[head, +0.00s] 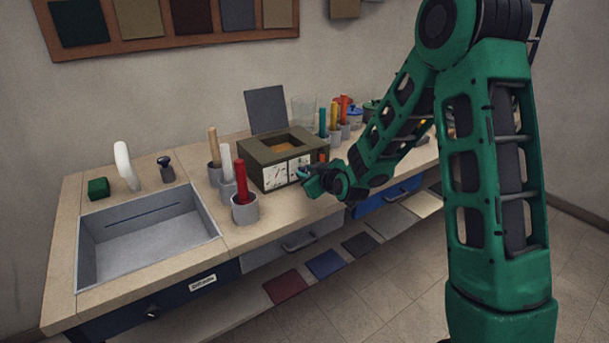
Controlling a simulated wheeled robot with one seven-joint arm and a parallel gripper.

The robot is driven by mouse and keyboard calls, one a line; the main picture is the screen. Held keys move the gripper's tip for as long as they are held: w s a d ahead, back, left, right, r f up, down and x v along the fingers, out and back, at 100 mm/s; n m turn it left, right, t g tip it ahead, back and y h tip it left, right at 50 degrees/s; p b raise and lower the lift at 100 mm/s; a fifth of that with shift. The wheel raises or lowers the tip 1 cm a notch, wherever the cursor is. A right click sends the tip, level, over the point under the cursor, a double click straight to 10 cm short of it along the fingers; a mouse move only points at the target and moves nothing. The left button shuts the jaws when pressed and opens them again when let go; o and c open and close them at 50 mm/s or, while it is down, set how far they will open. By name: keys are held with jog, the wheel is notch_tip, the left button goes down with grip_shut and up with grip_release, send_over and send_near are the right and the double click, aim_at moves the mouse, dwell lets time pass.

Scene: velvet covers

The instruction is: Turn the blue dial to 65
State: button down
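An olive box (255,166) with an open top stands on the workbench in the middle of the head view. Its front carries white panels (272,178) with dark marks, too small to read. My gripper (306,181) is at the right part of this front, reaching in from the right. A small light-blue patch shows at the fingers, but I cannot tell whether it is the blue dial or part of the gripper. The dial and its pointer cannot be made out. Whether the fingers are open or shut, or touch the box, cannot be seen.
Grey cups with a red stick (241,182), a white stick (226,164) and a wooden stick (213,146) stand left of the box. Coloured sticks (334,117) stand behind it. A grey sink (150,240) lies at the left. A dark panel (266,110) leans behind.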

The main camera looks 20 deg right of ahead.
jog(key=c, duration=2.5)
grip_release()
jog(key=shift+a, duration=0.35)
jog(key=shift+c, duration=0.2)
jog(key=shift+d, duration=0.3)
jog(key=shift+d+m+y, duration=0.1)
jog(key=shift+m+y, duration=0.3)
jog(key=shift+m, duration=0.2)
jog(key=shift+d+m+g+y, duration=0.15)
jog(key=shift+m+g+y, duration=0.35)
jog(key=shift+m+y, duration=0.65)
jog(key=shift+m, duration=0.35)
jog(key=o, duration=1.1)
jog(key=shift+c, duration=0.2)
